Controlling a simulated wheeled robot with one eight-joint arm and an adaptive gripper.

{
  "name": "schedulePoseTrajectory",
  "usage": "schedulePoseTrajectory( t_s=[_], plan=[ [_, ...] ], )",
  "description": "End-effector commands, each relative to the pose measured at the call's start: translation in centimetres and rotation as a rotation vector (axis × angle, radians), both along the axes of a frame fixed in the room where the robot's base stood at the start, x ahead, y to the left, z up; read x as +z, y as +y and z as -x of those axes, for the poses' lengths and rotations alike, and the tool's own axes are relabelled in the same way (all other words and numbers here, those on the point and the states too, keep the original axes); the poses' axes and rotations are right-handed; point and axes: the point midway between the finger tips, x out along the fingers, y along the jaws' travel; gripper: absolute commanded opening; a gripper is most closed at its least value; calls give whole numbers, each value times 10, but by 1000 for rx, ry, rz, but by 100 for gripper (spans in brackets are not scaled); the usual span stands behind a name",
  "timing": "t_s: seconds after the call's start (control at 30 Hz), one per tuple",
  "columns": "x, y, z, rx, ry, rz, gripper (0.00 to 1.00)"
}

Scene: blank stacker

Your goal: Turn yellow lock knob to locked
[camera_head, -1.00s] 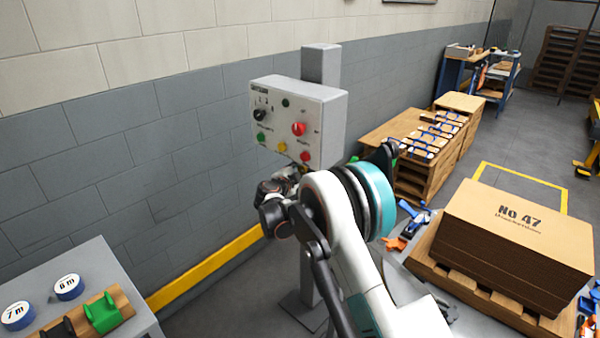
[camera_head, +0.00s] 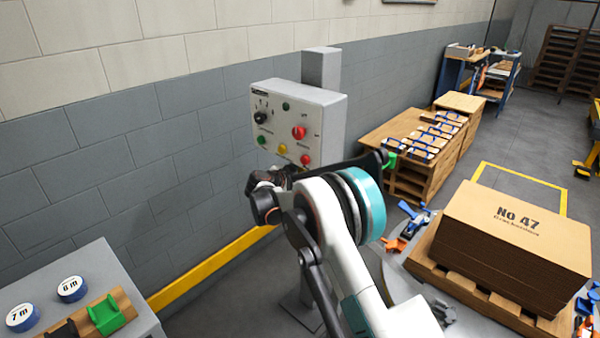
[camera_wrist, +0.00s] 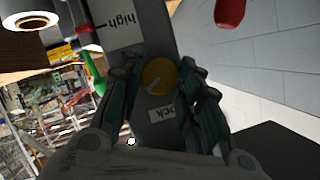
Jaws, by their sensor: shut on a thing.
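The yellow lock knob (camera_wrist: 158,77) is round, with a pale pointer line slanting across its face. In the wrist view it sits between the teal and black fingers of my gripper (camera_wrist: 160,80), which is shut on it. A pale label (camera_wrist: 168,113), partly covered and readable as "ock", lies just below the knob in the picture. Another label, upside down, reads "high" (camera_wrist: 123,24). In the head view my arm hides the fingers and their contact with the knob.
A grey control box (camera_head: 325,105) on a post carries several coloured controls, including a red knob (camera_head: 299,132). A brick wall (camera_head: 110,150) is close behind. A cardboard stack (camera_head: 515,235) stands at right, and a grey table (camera_head: 95,265) at lower left.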

Motion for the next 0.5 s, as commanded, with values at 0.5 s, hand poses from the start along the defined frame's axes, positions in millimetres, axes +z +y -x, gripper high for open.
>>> schedulePoseTrajectory(
  t_s=[0.5],
  plan=[
    [0,3,-2,0,302,384,8]
  ],
)
